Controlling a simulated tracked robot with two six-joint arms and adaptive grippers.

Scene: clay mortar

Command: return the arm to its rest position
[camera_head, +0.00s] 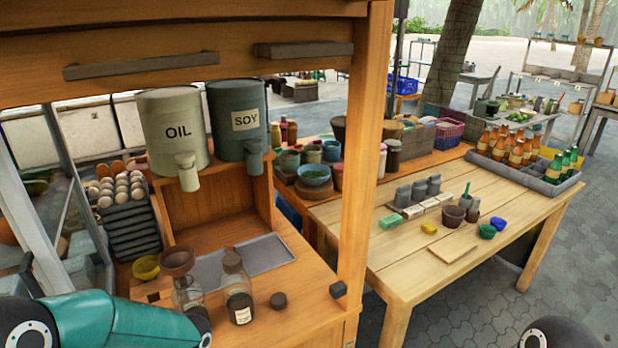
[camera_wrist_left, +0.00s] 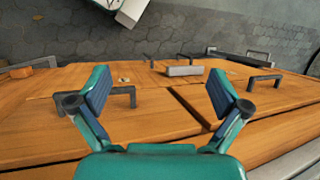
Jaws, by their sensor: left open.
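My left gripper (camera_wrist_left: 158,88) is open in the left wrist view, with nothing between its two teal fingers. Behind the fingers are the wooden fronts (camera_wrist_left: 150,118) of a cabinet with dark bar handles (camera_wrist_left: 264,82). I cannot tell how far the fingers are from the wood. In the head view my teal left arm (camera_head: 125,325) crosses the lower left corner, and its gripper is out of that frame. A dark rounded part of my right arm (camera_head: 558,334) shows at the bottom right; its gripper is not in view.
Grey paving (camera_head: 570,270) is clear.

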